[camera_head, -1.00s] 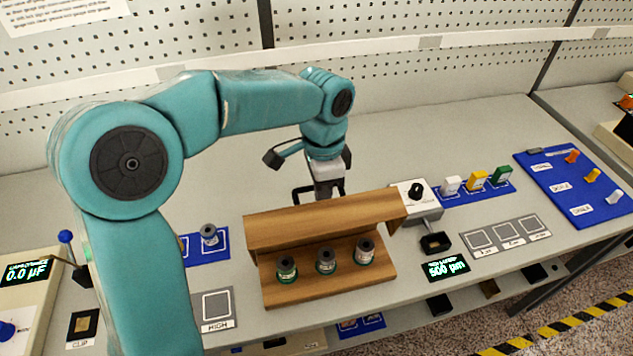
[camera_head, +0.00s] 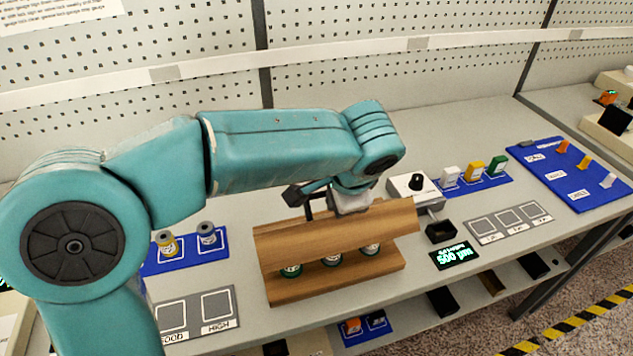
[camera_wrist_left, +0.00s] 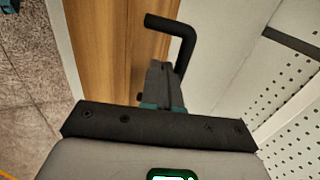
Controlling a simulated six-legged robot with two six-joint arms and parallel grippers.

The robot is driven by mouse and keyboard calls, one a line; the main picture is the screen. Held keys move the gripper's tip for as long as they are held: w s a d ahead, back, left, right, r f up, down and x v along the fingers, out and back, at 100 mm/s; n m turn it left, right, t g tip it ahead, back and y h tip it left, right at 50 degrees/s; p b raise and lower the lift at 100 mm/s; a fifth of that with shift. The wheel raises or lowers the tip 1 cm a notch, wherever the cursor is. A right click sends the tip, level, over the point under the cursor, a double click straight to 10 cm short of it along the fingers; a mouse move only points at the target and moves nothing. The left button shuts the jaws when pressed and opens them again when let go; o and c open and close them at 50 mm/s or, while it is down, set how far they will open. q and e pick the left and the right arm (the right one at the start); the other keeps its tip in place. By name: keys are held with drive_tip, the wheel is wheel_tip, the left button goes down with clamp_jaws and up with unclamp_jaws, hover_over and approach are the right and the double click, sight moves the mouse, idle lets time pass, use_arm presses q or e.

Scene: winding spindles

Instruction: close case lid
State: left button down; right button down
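The wooden case (camera_head: 335,285) stands on the bench in the head view. Its hinged lid (camera_head: 335,238) is tilted partly down over the front and is not flat on the case. Several spindles (camera_head: 332,260) stand in a row inside, their tops hidden by the lid. My left gripper (camera_head: 332,204) is behind the lid's upper edge, and its tips are partly hidden. In the left wrist view, the gripper's dark fingers (camera_wrist_left: 168,75) are against or just over the brown wood (camera_wrist_left: 115,45); contact is unclear. My right gripper is not in view.
Two spindles (camera_head: 207,234) stand on a blue mat to the left, above grey pads (camera_head: 217,305). The pegboard wall is behind.

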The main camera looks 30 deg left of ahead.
sight(349, 249)
use_arm(q)
drive_tip(key=s+d+f+t+y+b, duration=0.1)
drive_tip(key=f+b, duration=0.1)
drive_tip(key=b, duration=0.2)
drive_tip(key=s+d+f+t+y+b, duration=0.1)
drive_tip(key=f+t+y+b, duration=0.1)
drive_tip(key=b, duration=0.3)
drive_tip(key=s+d+f+t+y+b, duration=0.1)
drive_tip(key=f+y+b, duration=0.1)
drive_tip(key=b, duration=0.2)
drive_tip(key=shift+s+d+t+b, duration=0.15)
drive_tip(key=shift+d+t+b, duration=0.15)
drive_tip(key=shift+d, duration=0.05)
drive_tip(key=shift+s+d+f+b, duration=0.15)
drive_tip(key=shift+f+b, duration=0.2)
drive_tip(key=shift+f, duration=0.05)
drive_tip(key=shift+s+d+f+b, duration=0.1)
drive_tip(key=shift+s+f+b, duration=0.05)
drive_tip(key=shift+f+b, duration=0.2)
drive_tip(key=shift+f, duration=0.35)
